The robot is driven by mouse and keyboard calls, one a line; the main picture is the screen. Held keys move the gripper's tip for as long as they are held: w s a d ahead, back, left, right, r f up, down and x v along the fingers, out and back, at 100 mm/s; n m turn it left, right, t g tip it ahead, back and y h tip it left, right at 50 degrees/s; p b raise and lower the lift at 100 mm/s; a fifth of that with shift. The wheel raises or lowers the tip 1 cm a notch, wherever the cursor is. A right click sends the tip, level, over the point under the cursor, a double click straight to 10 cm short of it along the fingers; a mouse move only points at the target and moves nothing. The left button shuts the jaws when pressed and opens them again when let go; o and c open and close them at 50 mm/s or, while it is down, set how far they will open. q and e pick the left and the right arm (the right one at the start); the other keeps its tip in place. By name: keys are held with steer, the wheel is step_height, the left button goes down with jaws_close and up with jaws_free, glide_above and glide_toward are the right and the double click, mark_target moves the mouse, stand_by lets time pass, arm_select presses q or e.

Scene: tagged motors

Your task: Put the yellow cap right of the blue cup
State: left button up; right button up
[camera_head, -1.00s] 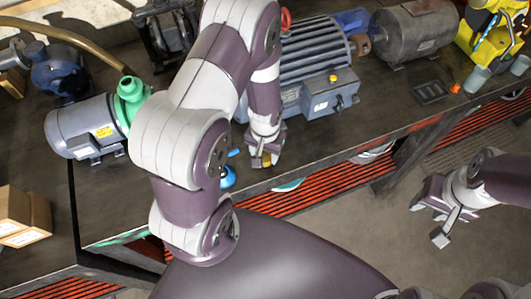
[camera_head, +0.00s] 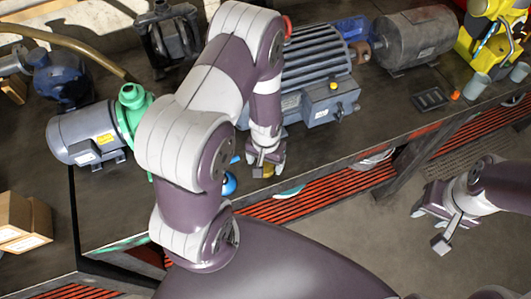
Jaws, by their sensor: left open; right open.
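The yellow cap (camera_head: 268,171) is on the bench near its front edge, partly hidden by my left gripper. My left gripper (camera_head: 266,166) is open, with its fingers around or just above the cap; contact cannot be told. A small blue round object, seemingly the blue cup (camera_head: 229,185), is at the bench edge to the left of the cap, partly covered by my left arm. The cap is right of it with a small gap. My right gripper (camera_head: 431,228) is open and empty, over the floor at the right, off the bench.
A large grey-blue motor (camera_head: 318,75) stands just behind the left gripper, with a small yellow piece (camera_head: 333,86) on its box. A grey motor with a green pump (camera_head: 132,105) is at the left. Grey cups (camera_head: 475,85) and an orange piece (camera_head: 455,95) are at the right.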

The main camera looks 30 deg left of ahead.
mark_target(266, 167)
arm_select(q)
steer(key=s+d+r, duration=0.1)
steer(key=s+r, duration=0.1)
steer(key=r, duration=0.7)
steer(key=s+d+r+m+t+b, duration=0.1)
steer(key=s+r, duration=0.1)
steer(key=r, duration=0.7)
steer(key=shift+s+d, duration=0.2)
steer(key=shift+s, duration=0.05)
